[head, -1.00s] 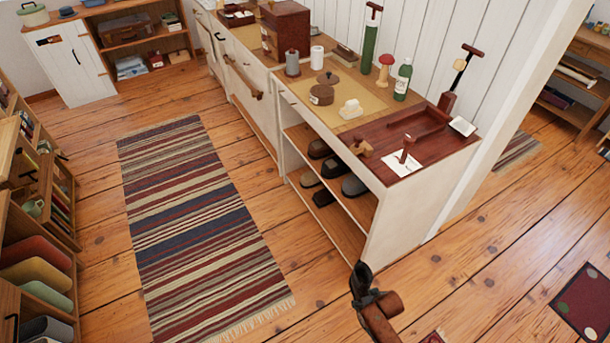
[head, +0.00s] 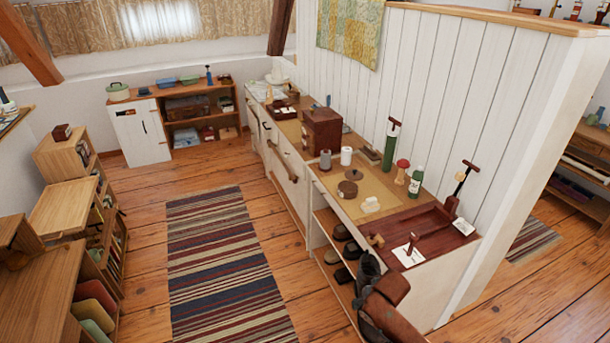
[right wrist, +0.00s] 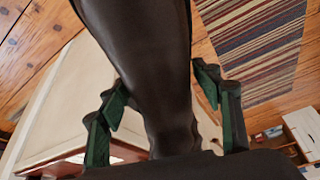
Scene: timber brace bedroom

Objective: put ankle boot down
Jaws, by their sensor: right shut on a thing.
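In the right wrist view a dark brown, smooth leather boot (right wrist: 150,45) fills the middle and runs off the top edge. My right gripper (right wrist: 163,100) is shut on it, with a green-padded finger on each side. The boot's full outline is not visible there. In the head view my right gripper and the held boot form a dark, partly cut-off shape at the bottom, in front of the cabinet's open end; I cannot cleanly separate them. My left gripper is not in view.
A long white cabinet (head: 455,262) has a crowded top and lower shelves with several dark shoes (head: 341,232). A red-brown tray (head: 440,225) sits at its near end. A striped rug (head: 215,255) lies on the floor. Low wooden shelves stand at the left. Bare planks (head: 140,265) lie between.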

